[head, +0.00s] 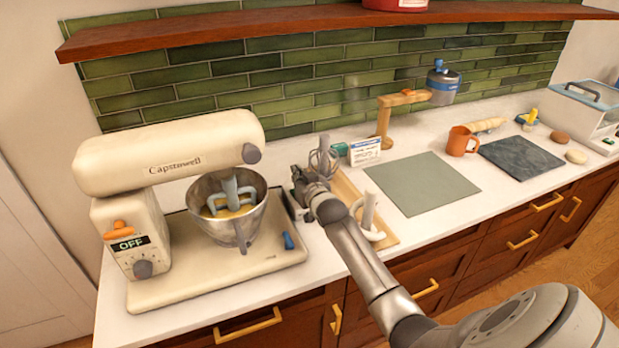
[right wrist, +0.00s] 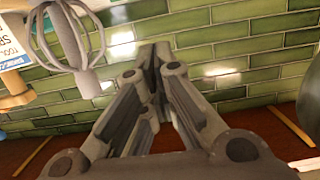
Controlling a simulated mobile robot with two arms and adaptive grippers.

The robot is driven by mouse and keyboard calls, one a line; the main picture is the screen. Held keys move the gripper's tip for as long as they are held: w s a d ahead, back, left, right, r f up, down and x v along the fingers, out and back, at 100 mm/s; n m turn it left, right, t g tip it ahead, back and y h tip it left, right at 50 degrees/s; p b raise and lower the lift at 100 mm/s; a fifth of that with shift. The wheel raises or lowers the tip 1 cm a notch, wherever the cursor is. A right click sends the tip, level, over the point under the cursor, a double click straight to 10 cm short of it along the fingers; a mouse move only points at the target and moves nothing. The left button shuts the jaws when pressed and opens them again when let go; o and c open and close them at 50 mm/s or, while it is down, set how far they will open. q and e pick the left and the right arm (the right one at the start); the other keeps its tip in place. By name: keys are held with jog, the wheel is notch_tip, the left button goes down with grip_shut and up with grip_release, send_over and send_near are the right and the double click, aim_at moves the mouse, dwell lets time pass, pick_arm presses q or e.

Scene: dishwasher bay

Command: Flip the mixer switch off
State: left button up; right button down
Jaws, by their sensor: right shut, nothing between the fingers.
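The cream stand mixer (head: 168,153) stands on the counter at the left in the head view, its head down over a metal bowl (head: 228,228) of yellowish contents. An orange switch (head: 118,230) is on the side of its column, above a black label reading OFF (head: 130,243). A grey knob (head: 143,269) sits below. My right gripper (head: 299,180) is right of the bowl, clear of the switch. In the right wrist view its fingers (right wrist: 155,60) are closed together with nothing between them. My left gripper is out of view.
A whisk (head: 323,160), a wooden board (head: 350,195) and a white hook attachment (head: 369,215) are close to my right gripper. A wooden shelf (head: 250,27) overhangs the tiled wall.

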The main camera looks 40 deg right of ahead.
jog(key=shift+s+a+r+b, duration=0.15)
jog(key=shift+s+r+b, duration=0.2)
jog(key=shift+s+b, duration=0.15)
pick_arm(q)
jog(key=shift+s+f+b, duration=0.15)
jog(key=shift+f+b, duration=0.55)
jog(key=shift+b, duration=0.1)
pick_arm(e)
jog(key=r+v, duration=0.1)
jog(key=v, duration=0.7)
jog(key=shift+s+r, duration=0.25)
jog(key=shift+r, duration=0.2)
